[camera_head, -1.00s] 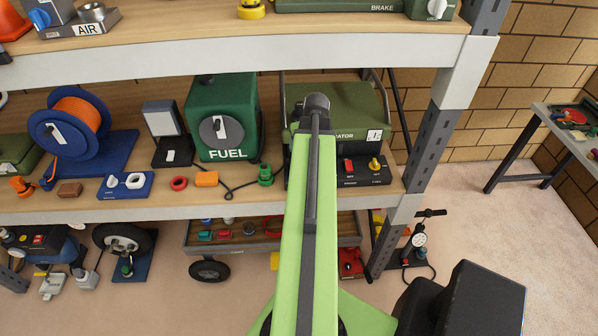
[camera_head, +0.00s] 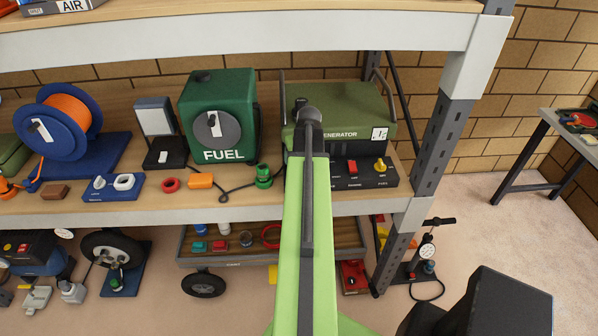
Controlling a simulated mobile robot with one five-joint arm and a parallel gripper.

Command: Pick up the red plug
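A small round red piece (camera_head: 170,184) with a dark centre lies on the wooden middle shelf, between a blue socket block and an orange block. It may be the red plug, but it is too small to be sure. My pale green arm reaches up the middle of the view and ends in a dark rounded joint in front of the green generator (camera_head: 340,115). My gripper's fingers do not show. The arm is to the right of the red piece and hides part of the shelf.
The shelf (camera_head: 60,219) also holds a blue cable reel (camera_head: 58,128), a green fuel can (camera_head: 219,115), a blue socket block (camera_head: 113,187), an orange block (camera_head: 200,181) and a green ring piece (camera_head: 263,176). A cart (camera_head: 186,250) with small parts stands below. A metal upright (camera_head: 438,145) bounds the right.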

